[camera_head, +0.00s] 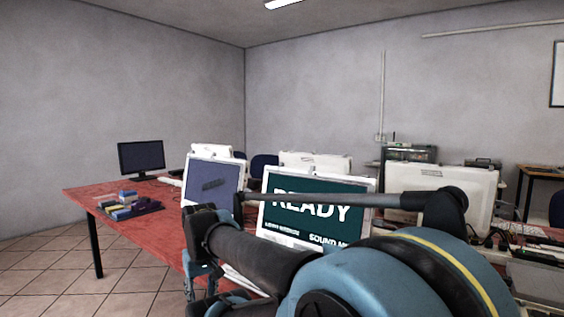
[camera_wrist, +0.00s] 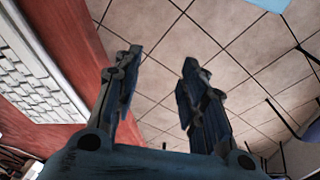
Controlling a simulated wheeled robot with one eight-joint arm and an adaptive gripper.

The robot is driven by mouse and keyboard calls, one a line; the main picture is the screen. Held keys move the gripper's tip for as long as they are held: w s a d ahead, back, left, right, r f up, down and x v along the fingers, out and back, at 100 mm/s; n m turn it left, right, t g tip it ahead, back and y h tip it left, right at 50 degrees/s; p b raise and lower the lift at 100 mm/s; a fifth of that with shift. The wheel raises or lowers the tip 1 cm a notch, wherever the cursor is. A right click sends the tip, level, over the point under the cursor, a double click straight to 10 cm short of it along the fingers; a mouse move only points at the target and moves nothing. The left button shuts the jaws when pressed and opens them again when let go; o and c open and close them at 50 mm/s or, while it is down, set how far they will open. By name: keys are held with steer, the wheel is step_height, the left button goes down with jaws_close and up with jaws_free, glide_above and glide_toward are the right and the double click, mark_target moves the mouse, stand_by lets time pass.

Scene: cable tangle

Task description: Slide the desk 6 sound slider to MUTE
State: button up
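A white-framed monitor (camera_head: 290,222) stands on the red desk in the head view. Its screen reads READY, with a smaller line starting "SOUND M" that my arm cuts off. No sound slider and no desk number can be made out in either view. My gripper shows in the wrist view (camera_wrist: 163,60) with its two dark fingers apart and nothing between them. It points over the tiled floor, beside the red desk edge (camera_wrist: 82,45). In the head view my arm hides much of the desk front.
A white keyboard (camera_wrist: 38,70) lies on the desk, left of my gripper in the wrist view. A second white monitor (camera_head: 213,180) and a black monitor (camera_head: 141,157) stand further left. Colored blocks (camera_head: 128,206) lie at the desk's left end. Tiled floor (camera_head: 125,285) is open in front.

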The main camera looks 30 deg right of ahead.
steer(key=w+d+r+n+g, duration=0.1)
steer(key=w+d+r, duration=0.5)
steer(key=r, duration=0.5)
steer(key=w+d+r, duration=0.5)
steer(key=w+r, duration=0.3)
steer(key=r, duration=0.4)
steer(key=w+d+r+n+g, duration=0.1)
steer(key=w+d+r, duration=0.45)
steer(key=r, duration=0.55)
step_height(320, 180, up, 15)
steer(key=n+g+y, duration=0.1)
steer(key=n+y, duration=0.1)
glide_above(282, 164)
steer(key=w+d, duration=0.3)
steer(key=d, duration=0.1)
steer(key=a+f, duration=0.1)
steer(key=f, duration=0.4)
steer(key=s+a+f, duration=0.1)
steer(key=f, duration=0.5)
steer(key=a+f, duration=0.1)
steer(key=f, duration=0.4)
steer(key=shift+s+f, duration=0.3)
steer(key=shift+s, duration=0.1)
steer(key=shift+c, duration=0.5)
jaws_close()
